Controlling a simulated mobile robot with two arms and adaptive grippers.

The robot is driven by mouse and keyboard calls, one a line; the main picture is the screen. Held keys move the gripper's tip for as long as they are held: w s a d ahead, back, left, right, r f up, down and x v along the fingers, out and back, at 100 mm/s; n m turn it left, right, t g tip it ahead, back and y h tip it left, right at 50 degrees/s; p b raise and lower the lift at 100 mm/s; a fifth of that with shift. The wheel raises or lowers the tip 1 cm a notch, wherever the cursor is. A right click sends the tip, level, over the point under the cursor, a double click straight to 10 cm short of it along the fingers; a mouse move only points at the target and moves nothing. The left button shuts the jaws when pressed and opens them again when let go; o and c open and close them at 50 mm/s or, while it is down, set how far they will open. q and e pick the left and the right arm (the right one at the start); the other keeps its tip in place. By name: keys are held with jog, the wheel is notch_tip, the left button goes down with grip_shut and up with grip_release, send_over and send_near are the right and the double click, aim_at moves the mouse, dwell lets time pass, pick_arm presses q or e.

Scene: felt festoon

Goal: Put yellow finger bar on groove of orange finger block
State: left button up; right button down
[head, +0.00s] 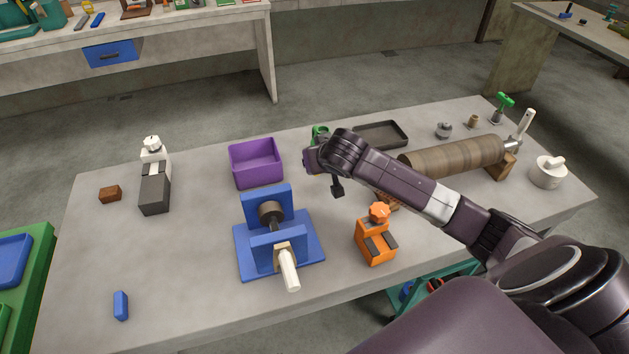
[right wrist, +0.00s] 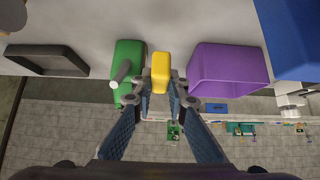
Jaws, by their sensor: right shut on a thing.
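The yellow finger bar (right wrist: 161,70) is between the fingertips of my right gripper (right wrist: 161,90) in the right wrist view. In the head view my right gripper (head: 317,162) is above the table's back middle, right of the purple bin, and the bar is mostly hidden. The orange finger block (head: 374,246) stands on the table nearer the front, below my right forearm in the picture. It has an orange knob on top and dark parts; its groove is not clear at this size. My left gripper is not in view.
A purple bin (head: 256,166) and a green block (right wrist: 125,68) flank the bar in the wrist view. A blue fixture (head: 306,252) stands left of the orange block. A dark tray (head: 381,135) and a brown roller (head: 450,157) lie at the back right. The table's front left is mostly clear.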

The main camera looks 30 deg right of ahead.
aim_at(310, 184)
notch_tip(310, 184, down, 3)
jog(key=shift+f, duration=0.8)
notch_tip(310, 184, down, 3)
jog(key=shift+f+p, duration=0.2)
jog(key=shift+p, duration=0.1)
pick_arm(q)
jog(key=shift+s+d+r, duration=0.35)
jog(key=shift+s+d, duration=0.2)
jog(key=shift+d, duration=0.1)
pick_arm(e)
jog(key=shift+f, duration=0.15)
jog(key=shift+f, duration=0.2)
jog(key=c, duration=1.9)
grip_release()
